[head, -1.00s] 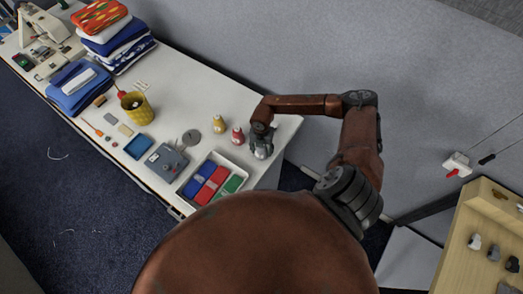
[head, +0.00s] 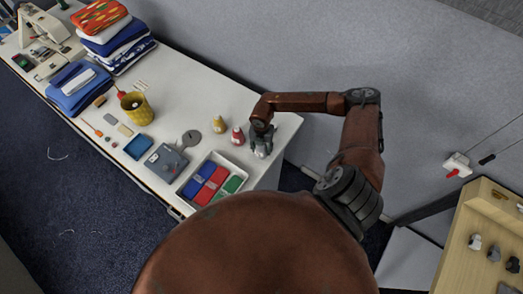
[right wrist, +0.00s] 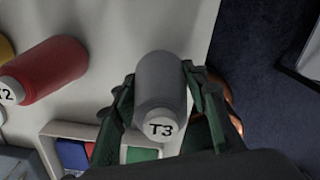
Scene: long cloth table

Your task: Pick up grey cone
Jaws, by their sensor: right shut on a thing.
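The grey cone (right wrist: 160,80), marked T3 on its end, sits between the two green fingers of my right gripper (right wrist: 165,88) in the right wrist view. The fingers are shut on its sides. In the head view my right gripper (head: 262,146) is at the right end of the white table, with the grey cone (head: 263,153) small and partly hidden in it. I cannot tell whether the cone is clear of the table. My left gripper is not in view.
A red cone (head: 238,136) and a yellow cone (head: 219,124) stand left of the gripper. A white tray (head: 243,173) with blue, red and green compartments lies in front. A yellow basket (head: 137,108) and folded cloths (head: 118,42) are farther left. A grey wall panel stands behind.

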